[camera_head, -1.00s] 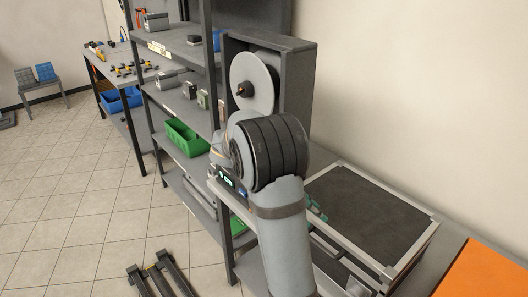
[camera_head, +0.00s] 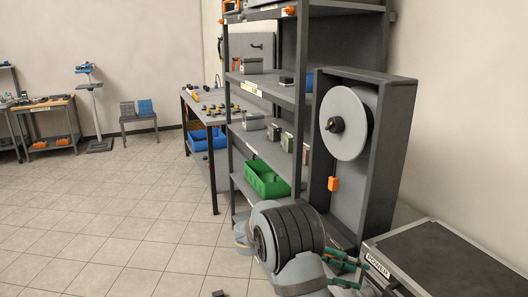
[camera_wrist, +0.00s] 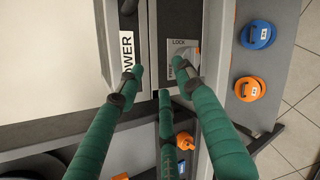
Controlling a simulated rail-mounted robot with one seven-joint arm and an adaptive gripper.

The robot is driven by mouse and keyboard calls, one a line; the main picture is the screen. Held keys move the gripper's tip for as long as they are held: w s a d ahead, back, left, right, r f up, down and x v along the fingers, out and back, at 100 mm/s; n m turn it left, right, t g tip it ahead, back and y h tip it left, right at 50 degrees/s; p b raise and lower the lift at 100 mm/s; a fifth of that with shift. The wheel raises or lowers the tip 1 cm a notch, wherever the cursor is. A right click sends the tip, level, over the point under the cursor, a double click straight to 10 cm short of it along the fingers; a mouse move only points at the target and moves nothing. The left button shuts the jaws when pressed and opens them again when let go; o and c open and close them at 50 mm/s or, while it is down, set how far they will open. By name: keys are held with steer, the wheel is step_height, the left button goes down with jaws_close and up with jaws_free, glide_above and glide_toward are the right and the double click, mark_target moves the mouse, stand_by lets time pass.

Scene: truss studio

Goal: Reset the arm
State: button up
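My gripper (camera_head: 352,272) has green padded fingers and is at the lower right of the head view, beside a box with a dark top (camera_head: 445,262) and a POWER label (camera_head: 378,264). In the wrist view, my gripper (camera_wrist: 160,78) has its fingers spread apart with nothing seen held between them. The POWER label (camera_wrist: 126,50) lies past the left finger. A LOCK/FREE switch plate (camera_wrist: 180,60) lies past the right finger; whether a finger touches it I cannot tell. My arm hides part of the box's near side.
A grey shelf rack (camera_head: 232,130) holds a green bin (camera_head: 267,180). A reel cabinet (camera_head: 385,150) with a pale disc stands right of it. A blue knob (camera_wrist: 258,35) and an orange knob (camera_wrist: 249,89) are at right in the wrist view. Tiled floor (camera_head: 120,215) at left is clear.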

steer(key=w+a+f+n+t+h+b, duration=0.2)
steer(key=w+a+f+n+b, duration=0.1)
steer(key=w+a+n+b, duration=0.1)
steer(key=shift+w+a+f+n+t+b, duration=0.2)
steer(key=shift+w+f+n+t+b, duration=0.15)
steer(key=shift+w+b, duration=0.2)
